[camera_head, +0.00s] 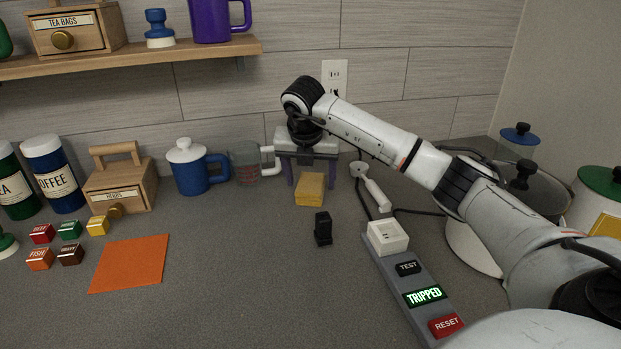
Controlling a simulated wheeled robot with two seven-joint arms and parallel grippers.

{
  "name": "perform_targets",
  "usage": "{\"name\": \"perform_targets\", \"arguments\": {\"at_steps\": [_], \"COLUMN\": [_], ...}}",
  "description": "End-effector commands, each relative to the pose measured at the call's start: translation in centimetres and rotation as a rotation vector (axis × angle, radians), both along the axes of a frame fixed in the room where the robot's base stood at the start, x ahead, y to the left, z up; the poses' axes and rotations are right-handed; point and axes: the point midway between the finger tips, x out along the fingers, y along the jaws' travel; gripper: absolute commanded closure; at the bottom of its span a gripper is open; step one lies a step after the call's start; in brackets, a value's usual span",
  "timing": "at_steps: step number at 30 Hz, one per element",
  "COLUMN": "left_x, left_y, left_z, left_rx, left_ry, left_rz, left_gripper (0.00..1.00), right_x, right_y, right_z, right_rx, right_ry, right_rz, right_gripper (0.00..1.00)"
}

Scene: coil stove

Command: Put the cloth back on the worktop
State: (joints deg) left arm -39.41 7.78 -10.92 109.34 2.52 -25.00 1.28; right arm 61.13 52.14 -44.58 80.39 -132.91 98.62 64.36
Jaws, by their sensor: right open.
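A flat orange square (128,264), which looks like the cloth, lies spread on the grey worktop (220,305) at the left. My right gripper (308,178) is at the back of the worktop near the wall, fingers down and apart. It is well to the right of the orange square and holds nothing that I can see. A yellow block (310,189) sits on the worktop just in front of its fingers; I cannot tell whether they touch it. My left gripper is not in view.
A small black object (323,228) stands in front of the yellow block. A power strip (408,280) reading TRIPPED lies at the right. Several small coloured blocks (70,230) sit beside the orange square. A blue mug (193,172) and measuring cup (245,165) stand behind. The centre front is clear.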

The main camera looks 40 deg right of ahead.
Motion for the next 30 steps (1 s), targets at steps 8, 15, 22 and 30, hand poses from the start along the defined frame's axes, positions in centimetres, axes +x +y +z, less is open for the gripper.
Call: {"name": "perform_targets", "arguments": {"at_steps": [8,15,22,30], "left_x": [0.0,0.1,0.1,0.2], "left_y": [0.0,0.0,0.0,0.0], "left_z": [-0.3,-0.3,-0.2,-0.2], "left_rx": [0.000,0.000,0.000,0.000], "left_ry": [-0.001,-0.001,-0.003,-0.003], "left_rz": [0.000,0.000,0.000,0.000], "left_gripper": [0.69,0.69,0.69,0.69], "right_x": [-1.1,-2.2,-2.7,-2.8], "right_y": [1.6,2.9,3.5,3.5], "right_z": [4.9,9.2,10.8,10.8], "right_rx": [0.000,0.000,0.000,-0.001], "right_ry": [-0.007,-0.005,-0.001,-0.001], "right_rz": [0.002,0.001,0.001,0.000], "right_gripper": [0.32,0.32,0.32,0.32]}}
